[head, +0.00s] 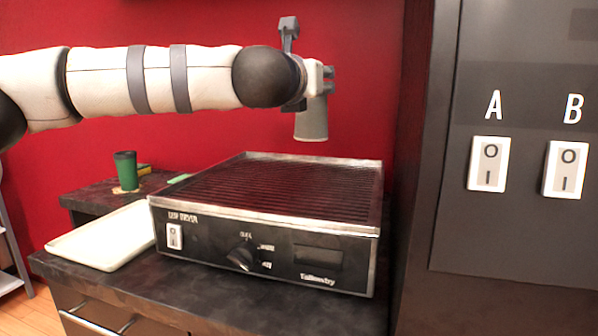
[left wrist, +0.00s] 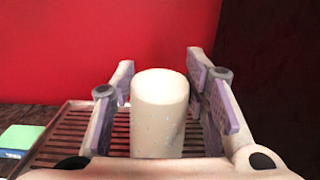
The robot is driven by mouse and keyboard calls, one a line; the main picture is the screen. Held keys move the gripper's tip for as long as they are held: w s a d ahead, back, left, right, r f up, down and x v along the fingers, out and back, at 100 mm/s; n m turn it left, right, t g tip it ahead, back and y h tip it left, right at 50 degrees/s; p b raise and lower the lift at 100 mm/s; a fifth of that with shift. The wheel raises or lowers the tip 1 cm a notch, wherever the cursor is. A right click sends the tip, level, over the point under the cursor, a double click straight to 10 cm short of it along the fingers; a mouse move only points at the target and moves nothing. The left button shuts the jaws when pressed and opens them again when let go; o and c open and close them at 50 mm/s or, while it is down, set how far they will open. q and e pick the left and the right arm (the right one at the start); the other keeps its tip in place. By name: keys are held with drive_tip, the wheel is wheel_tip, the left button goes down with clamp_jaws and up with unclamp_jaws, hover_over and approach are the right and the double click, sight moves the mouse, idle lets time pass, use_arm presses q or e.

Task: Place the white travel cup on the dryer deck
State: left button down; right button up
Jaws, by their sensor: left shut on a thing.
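The white travel cup (head: 312,120) hangs upright from my left gripper (head: 318,80) in the head view, above the dryer deck and apart from it. In the left wrist view the pale cup (left wrist: 160,115) stands between the two fingers of my left gripper (left wrist: 160,100), which is shut on it. The dryer deck (head: 270,183) is a dark ribbed top with a metal rim, bare in the head view. Its slats (left wrist: 72,135) also show behind the cup in the left wrist view. My right gripper is not in view.
A green cup (head: 125,170) stands on a dark ledge at the left. A pale tray (head: 100,240) lies left of the dryer. A green block (left wrist: 22,138) shows at the left wrist view's left edge. A dark panel with switches A (head: 488,163) and B (head: 565,169) stands at right.

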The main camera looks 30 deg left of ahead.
sight(307, 136)
use_arm(q)
drive_tip(key=f, duration=0.3)
drive_tip(key=f+b, duration=0.1)
drive_tip(key=f, duration=0.6)
drive_tip(key=shift+s, duration=0.3)
drive_tip(key=shift+r, duration=0.15)
drive_tip(key=c, duration=0.9)
unclamp_jaws()
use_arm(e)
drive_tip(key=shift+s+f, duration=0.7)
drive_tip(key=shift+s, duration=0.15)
use_arm(q)
drive_tip(key=v, duration=1.2)
drive_tip(key=shift+d, duration=0.1)
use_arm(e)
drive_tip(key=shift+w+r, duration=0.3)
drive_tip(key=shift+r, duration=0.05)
